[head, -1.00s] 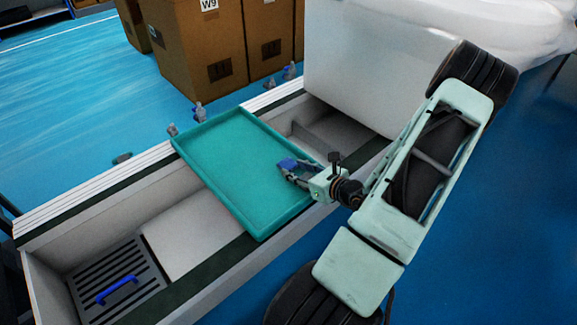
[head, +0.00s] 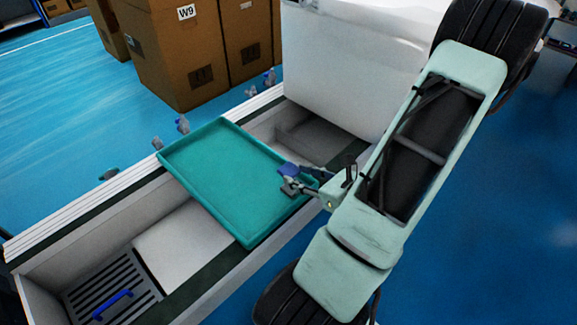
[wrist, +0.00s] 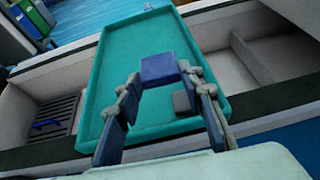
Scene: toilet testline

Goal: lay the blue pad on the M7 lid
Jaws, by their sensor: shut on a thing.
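My gripper (head: 289,178) is over the right side of the teal tray (head: 215,185). In the wrist view its fingers (wrist: 160,75) are shut on the blue pad (wrist: 160,68), a small dark blue block between the tips. The pad also shows in the head view (head: 288,169). It appears above the tray floor; the exact gap cannot be told. A grey slatted panel (head: 110,290) with a blue handle (head: 112,305) lies in the trough at lower left. No M7 mark is readable, so I cannot tell which surface is the M7 lid.
A small grey square (wrist: 182,102) shows in the tray beside my right finger. Brown boxes (head: 170,60), one marked W9, stand at the back. Small fittings (head: 182,125) line the far rail.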

